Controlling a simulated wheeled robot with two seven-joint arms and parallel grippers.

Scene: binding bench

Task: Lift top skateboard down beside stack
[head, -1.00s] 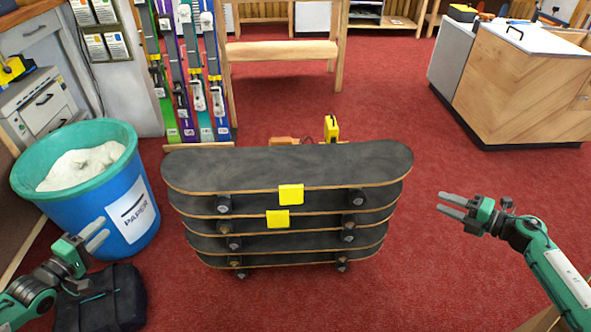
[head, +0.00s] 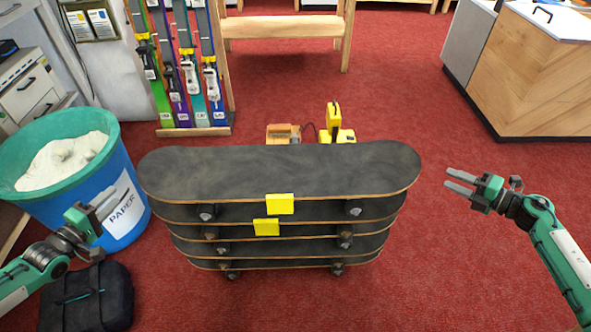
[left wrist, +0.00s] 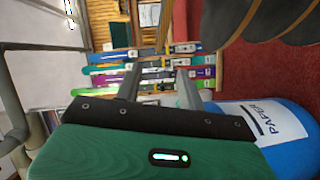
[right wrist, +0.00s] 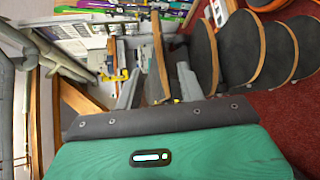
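A stack of several black skateboards stands on the red carpet in the head view. The top skateboard (head: 280,170) lies flat, deck up, with a yellow note (head: 280,204) on its near edge. A second yellow note (head: 266,228) is on the board below. My left gripper (head: 106,204) is left of the stack, apart from it, in front of the blue bin; its fingers (left wrist: 163,88) are apart and empty. My right gripper (head: 460,182) is right of the stack, apart from it. Its fingers (right wrist: 158,92) are apart; boards show beyond them, not held.
A blue paper bin (head: 75,175) and a black bag (head: 86,298) are at the left. Skis stand in a rack (head: 195,131) behind. Orange and yellow tools (head: 338,125) lie behind the stack. Carpet right of the stack is clear up to a wooden cabinet (head: 535,85).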

